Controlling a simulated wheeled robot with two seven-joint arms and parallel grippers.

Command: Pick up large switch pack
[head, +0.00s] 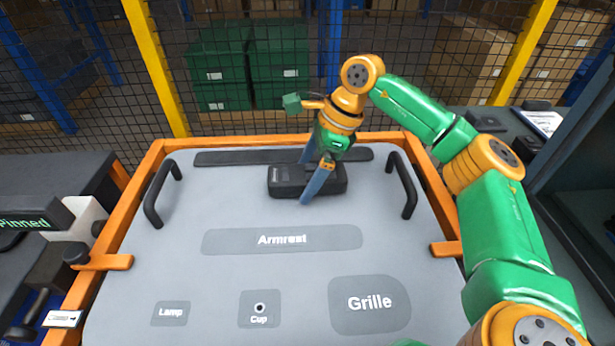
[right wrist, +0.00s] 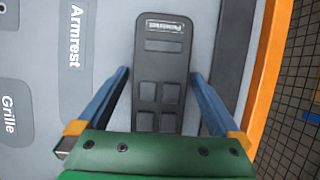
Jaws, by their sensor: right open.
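The large switch pack (head: 287,181) is a dark, oblong block lying near the far edge of the grey panel. In the right wrist view the switch pack (right wrist: 161,75) shows a small label at one end and several square buttons. My right gripper (head: 314,177) is open above it, with its blue fingers pointing down. In the right wrist view the fingers of the right gripper (right wrist: 158,72) stand on either side of the pack, apart from it. The gripper's green body hides the pack's near end in that view. My left gripper is not in view.
The grey panel (head: 200,270) has an orange frame, black handles (head: 158,193) (head: 405,186) at both sides, and marked areas for Armrest, Lamp, Cup and Grille. A dark strip (head: 225,158) lies behind the pack. A mesh fence (head: 205,60) stands beyond.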

